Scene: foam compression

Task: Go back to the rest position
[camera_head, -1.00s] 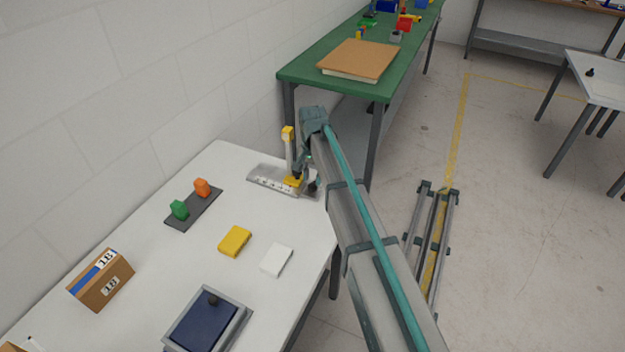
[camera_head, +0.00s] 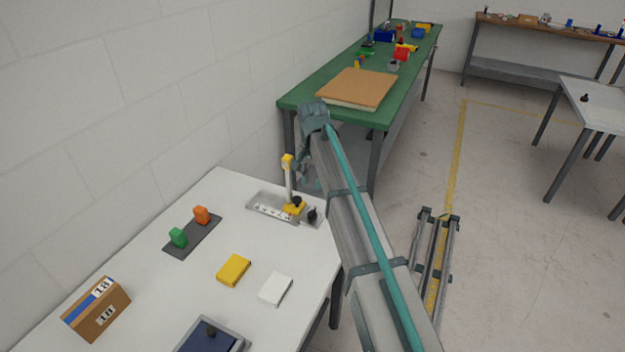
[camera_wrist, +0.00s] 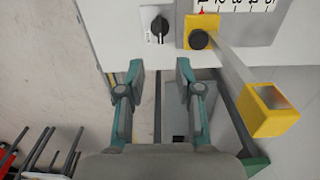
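My gripper (camera_head: 304,168) is raised above the far right end of the white table and is partly hidden by my arm. In the wrist view my gripper (camera_wrist: 158,75) has its two fingers apart, with nothing between them. Below it stands a grey test fixture (camera_head: 265,202) with a numbered scale, a yellow-topped upright lever (camera_head: 288,170) and a yellow base with a black knob. The lever's yellow end also shows in the wrist view (camera_wrist: 266,110). A black dial (camera_wrist: 159,27) sits beside the fixture. My fingers appear apart from all of these.
On the white table (camera_head: 150,235) lie a yellow block (camera_head: 234,269), a white block (camera_head: 275,289), a dark strip with green and orange blocks (camera_head: 192,236), a cardboard box (camera_head: 97,309) and a blue-topped device (camera_head: 208,338). A green bench (camera_head: 310,92) stands behind.

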